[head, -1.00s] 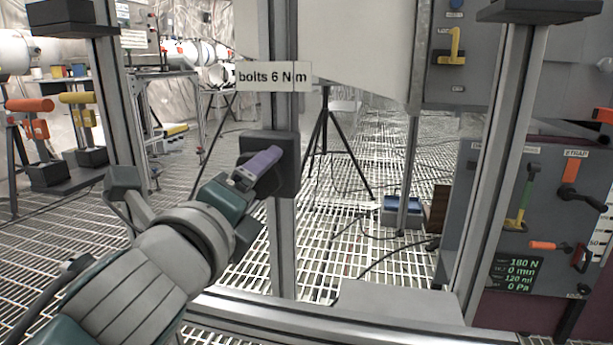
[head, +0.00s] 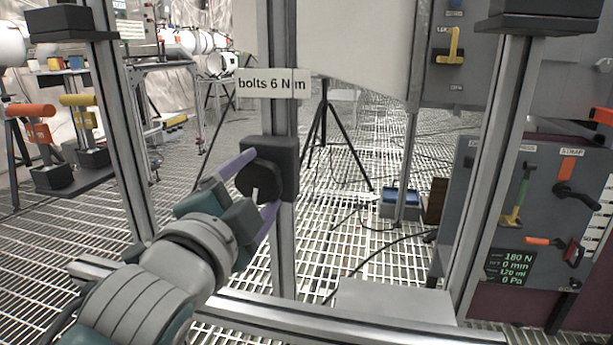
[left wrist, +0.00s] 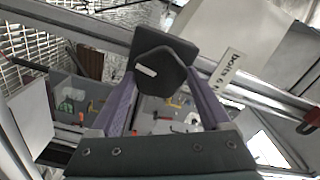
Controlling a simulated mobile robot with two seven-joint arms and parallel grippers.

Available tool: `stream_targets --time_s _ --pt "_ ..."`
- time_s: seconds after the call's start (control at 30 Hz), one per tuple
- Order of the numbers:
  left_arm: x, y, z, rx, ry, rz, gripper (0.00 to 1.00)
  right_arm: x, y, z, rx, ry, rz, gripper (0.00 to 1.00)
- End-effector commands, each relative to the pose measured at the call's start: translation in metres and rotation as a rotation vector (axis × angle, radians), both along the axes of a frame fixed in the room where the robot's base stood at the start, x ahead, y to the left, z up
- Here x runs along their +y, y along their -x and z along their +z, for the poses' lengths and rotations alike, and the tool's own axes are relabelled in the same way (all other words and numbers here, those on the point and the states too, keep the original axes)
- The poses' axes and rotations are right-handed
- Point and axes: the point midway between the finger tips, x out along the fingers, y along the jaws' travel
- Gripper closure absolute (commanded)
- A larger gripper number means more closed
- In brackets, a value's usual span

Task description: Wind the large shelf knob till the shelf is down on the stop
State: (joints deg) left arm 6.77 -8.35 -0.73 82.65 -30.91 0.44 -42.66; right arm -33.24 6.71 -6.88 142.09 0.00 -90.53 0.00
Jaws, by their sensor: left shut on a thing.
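A black many-sided knob (head: 262,179) with a white mark sits on a black block (head: 287,160) on the middle metal upright. My left gripper (head: 257,185) reaches it from the lower left, with one purple finger on its upper left side and one on its lower right side. It is shut on the knob. In the left wrist view, the knob (left wrist: 159,76) lies between the two purple fingers of the left gripper (left wrist: 161,82), its white mark slanted. I cannot make out for certain which part is the shelf or its stop. My right gripper is not in view.
A "bolts 6 Nm" label (head: 272,84) is on the upright above the knob. A frame rail (head: 330,311) crosses low in front. A grey panel with handles (head: 545,215) stands at right. A tripod (head: 323,130) stands behind.

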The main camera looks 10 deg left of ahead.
Motion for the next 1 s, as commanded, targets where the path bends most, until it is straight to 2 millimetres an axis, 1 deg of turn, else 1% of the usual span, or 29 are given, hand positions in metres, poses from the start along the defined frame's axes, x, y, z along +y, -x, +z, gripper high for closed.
stream_targets --time_s 0.03,0.5,1.0 --pt "0.0 0.0 0.003 0.002 0.045 0.0 0.75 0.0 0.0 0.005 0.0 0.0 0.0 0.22" --pt "0.002 0.0 0.004 0.017 0.491 0.001 0.75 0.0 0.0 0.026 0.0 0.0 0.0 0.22" --pt "0.003 0.0 0.004 0.033 0.964 0.0 0.75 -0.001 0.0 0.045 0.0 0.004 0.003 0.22"
